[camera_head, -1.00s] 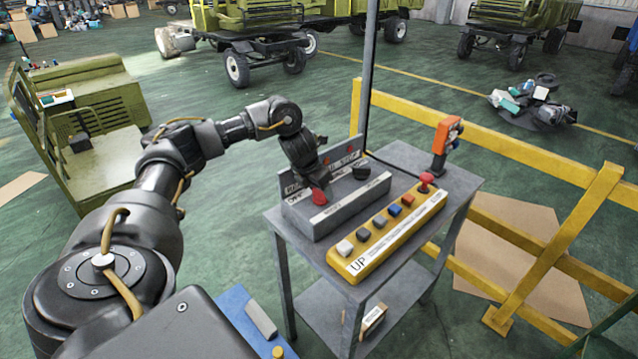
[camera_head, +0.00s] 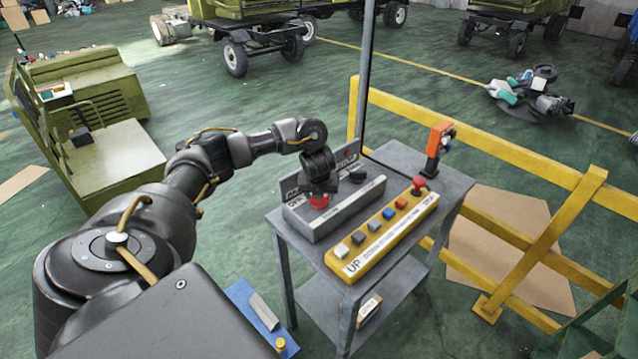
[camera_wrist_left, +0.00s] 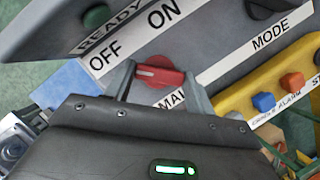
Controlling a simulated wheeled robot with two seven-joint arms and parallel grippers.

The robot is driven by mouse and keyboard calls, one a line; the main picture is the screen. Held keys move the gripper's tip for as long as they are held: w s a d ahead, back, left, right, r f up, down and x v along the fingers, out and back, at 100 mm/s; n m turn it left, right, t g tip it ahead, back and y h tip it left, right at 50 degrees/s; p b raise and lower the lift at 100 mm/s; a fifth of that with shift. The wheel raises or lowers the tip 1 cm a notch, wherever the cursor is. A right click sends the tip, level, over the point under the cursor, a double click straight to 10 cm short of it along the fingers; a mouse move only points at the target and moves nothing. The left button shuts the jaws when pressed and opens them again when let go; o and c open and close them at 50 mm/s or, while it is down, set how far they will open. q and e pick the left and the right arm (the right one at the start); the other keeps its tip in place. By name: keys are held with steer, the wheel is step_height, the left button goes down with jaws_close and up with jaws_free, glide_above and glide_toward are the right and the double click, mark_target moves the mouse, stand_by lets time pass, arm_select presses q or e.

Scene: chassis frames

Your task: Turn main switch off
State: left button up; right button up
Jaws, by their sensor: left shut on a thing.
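The main switch is a red rotary knob (camera_head: 319,201) on the grey control box (camera_head: 335,217) on the cart. In the left wrist view the red knob (camera_wrist_left: 160,74) sits between the two grey fingers of my left gripper (camera_wrist_left: 158,84), which is shut on it. A white mark on the knob is at its left end, nearer the OFF label (camera_wrist_left: 105,50) than the ON label (camera_wrist_left: 163,12). In the head view my left gripper (camera_head: 318,190) reaches down onto the knob from above and hides part of it. My right gripper is not in view.
A black MODE knob (camera_head: 357,175) is right of the switch. A yellow button panel (camera_head: 385,237) with several buttons lies in front, with an orange device (camera_head: 438,145) at the cart's back right. A yellow railing (camera_head: 500,147) stands behind the cart.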

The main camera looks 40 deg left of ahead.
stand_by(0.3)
arm_select(q)
steer(key=o, duration=1)
steer(key=shift+p+v, duration=1.8)
steer(key=shift+v, duration=3.6)
